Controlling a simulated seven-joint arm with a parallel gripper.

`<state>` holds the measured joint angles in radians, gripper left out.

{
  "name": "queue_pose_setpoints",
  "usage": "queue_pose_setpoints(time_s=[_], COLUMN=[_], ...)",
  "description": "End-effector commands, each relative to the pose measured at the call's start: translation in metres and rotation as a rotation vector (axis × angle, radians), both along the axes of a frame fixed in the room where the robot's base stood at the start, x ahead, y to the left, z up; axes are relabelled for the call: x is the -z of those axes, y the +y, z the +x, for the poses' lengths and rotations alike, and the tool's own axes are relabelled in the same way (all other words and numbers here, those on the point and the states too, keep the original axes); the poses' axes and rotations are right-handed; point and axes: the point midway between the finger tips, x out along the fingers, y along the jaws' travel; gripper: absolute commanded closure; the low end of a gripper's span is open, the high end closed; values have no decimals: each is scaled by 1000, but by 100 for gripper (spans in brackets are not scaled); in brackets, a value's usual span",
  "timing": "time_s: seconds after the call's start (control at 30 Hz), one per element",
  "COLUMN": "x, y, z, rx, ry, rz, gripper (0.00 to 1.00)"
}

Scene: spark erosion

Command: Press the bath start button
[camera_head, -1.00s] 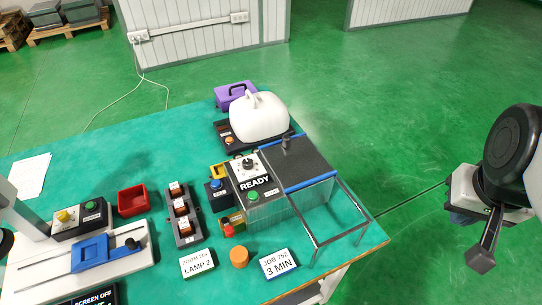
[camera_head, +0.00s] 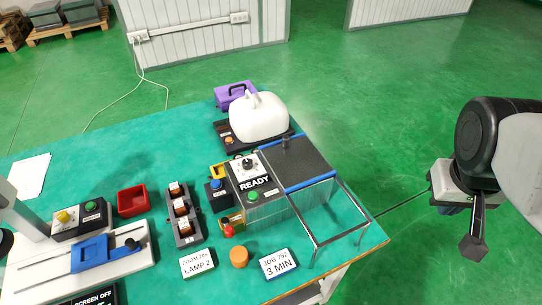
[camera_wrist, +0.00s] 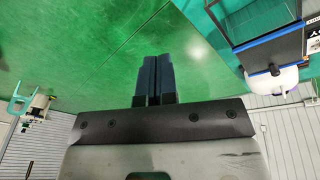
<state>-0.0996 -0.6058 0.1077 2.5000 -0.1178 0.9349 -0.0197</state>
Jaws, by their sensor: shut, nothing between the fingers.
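The bath unit (camera_head: 290,208) stands near the table's right edge, with a dark lid, a blue rim and an open metal frame. Its front panel carries a black knob (camera_head: 248,164), a READY sign (camera_head: 255,184) and a green button (camera_head: 253,196), which appears to be the start button. My gripper (camera_head: 451,209) is off the table to the right, over the floor, well apart from the bath. In the wrist view my gripper (camera_wrist: 153,66) has its two dark fingers together, shut and empty. The panel's green button cannot be made out in that view.
A white jug (camera_head: 260,118) stands behind the bath. A blue-button box (camera_head: 216,192), a red-button box (camera_head: 230,227) and a three-switch block (camera_head: 182,215) sit left of it. An orange cylinder (camera_head: 239,257) and cards (camera_head: 279,263) lie in front.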

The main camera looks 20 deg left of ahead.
Motion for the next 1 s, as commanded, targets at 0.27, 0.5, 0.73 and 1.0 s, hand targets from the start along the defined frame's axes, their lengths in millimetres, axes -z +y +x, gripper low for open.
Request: queue_pose_setpoints(time_s=[0.27, 0.5, 0.73, 1.0], x=[6, 11, 15, 21], y=[20, 40, 61, 89], z=[15, 28, 39, 50], rx=[-166, -311, -450, -614], ry=[15, 23, 26, 24], rz=[-92, -172, -248, -338], gripper=[100, 100, 100, 100])
